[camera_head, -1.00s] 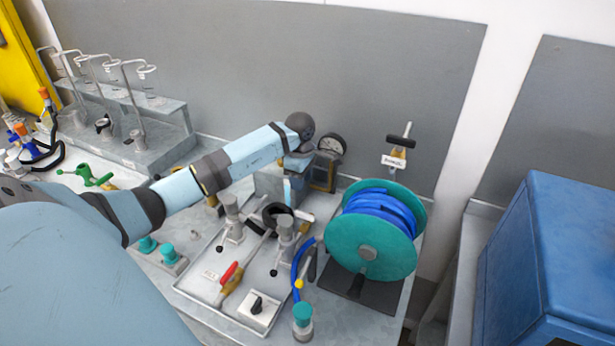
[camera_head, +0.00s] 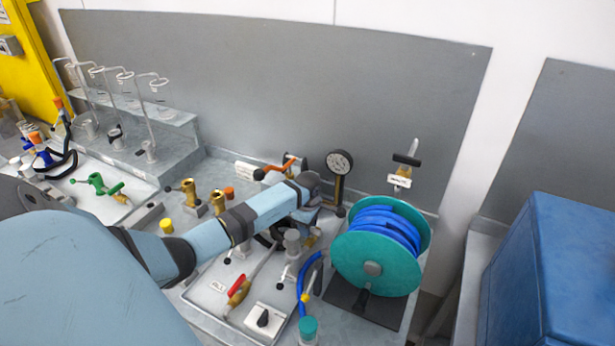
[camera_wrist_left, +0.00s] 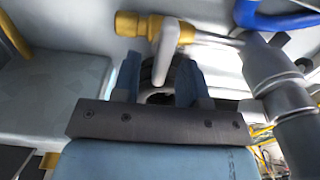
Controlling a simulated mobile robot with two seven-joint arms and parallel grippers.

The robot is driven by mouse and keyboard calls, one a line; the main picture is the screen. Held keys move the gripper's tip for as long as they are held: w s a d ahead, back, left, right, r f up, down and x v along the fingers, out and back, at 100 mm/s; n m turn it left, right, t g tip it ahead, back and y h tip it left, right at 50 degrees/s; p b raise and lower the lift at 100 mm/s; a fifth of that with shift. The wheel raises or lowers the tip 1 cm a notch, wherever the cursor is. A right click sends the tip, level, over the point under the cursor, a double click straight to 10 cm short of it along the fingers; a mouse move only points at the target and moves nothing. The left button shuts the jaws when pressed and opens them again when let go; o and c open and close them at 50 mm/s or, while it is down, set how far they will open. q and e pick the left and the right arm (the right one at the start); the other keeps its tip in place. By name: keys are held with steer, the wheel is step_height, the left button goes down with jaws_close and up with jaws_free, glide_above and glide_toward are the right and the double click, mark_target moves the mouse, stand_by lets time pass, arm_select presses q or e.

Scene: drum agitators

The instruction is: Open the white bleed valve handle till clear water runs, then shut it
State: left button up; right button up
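In the left wrist view a pale, off-white lever handle (camera_wrist_left: 166,50) stands out from a brass valve body (camera_wrist_left: 140,24). My left gripper (camera_wrist_left: 157,63) has its two blue fingers apart, one on each side of the handle's lower end. I cannot tell whether either finger touches it. In the head view my left gripper (camera_head: 322,208) points down over the bench fittings, and my arm hides part of them. The white handle cannot be made out there. No running water can be made out. My right gripper is not in view.
A teal hose reel (camera_head: 372,268) with blue hose stands close right of my gripper. A pressure gauge (camera_head: 340,163) and an orange-handled valve (camera_head: 290,164) stand behind it. A red-handled valve (camera_head: 238,291) lies in the tray in front. A blue cabinet (camera_head: 550,270) is at far right.

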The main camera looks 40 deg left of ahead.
arm_select(q)
steer(key=shift+c, duration=0.4)
jaws_close()
